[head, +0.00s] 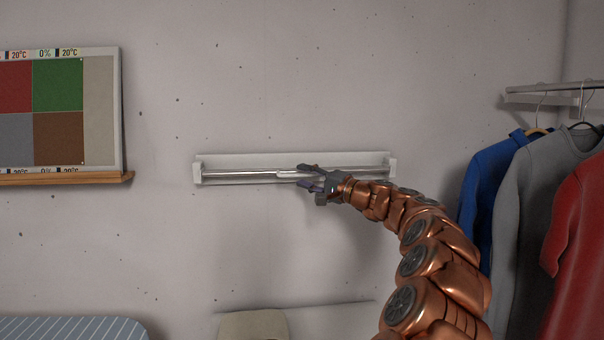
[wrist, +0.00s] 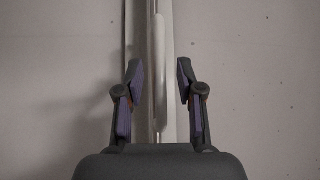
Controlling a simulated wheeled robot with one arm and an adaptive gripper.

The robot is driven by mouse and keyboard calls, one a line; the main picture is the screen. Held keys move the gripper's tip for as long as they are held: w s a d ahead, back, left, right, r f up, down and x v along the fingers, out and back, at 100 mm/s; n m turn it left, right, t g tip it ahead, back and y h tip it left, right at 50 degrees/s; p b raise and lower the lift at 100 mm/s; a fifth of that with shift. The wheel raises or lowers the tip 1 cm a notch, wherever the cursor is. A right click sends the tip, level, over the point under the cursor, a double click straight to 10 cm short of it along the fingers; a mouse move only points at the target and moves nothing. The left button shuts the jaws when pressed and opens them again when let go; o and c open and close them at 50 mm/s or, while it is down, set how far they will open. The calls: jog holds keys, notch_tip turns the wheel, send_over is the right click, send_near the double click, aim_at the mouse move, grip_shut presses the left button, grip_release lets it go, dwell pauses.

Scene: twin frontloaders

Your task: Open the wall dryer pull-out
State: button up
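The wall dryer (head: 225,160) is a white bracket on the wall with metal bars across its front, in the middle of the head view. Its bars lie close to the wall bracket. My gripper (head: 304,177) is at the bars, right of their middle. In the wrist view the dryer (wrist: 136,45) runs vertically, with a lighter handle-like bar (wrist: 159,75) along it. My gripper (wrist: 160,80) is open there, one finger on each side of that bar, with gaps visible. I cannot tell how deep the fingers reach past the bar.
Shirts (head: 510,200) hang from a rail (head: 555,87) on the right. A board with coloured squares (head: 103,110) and a wooden ledge (head: 65,179) are at the left. A striped padded surface (head: 70,328) is at the lower left. The wall around the dryer is clear.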

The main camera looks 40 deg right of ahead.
jog(key=shift+w+a+r, duration=0.1)
jog(key=shift+w+a, duration=0.05)
jog(key=shift+w, duration=0.65)
grip_shut()
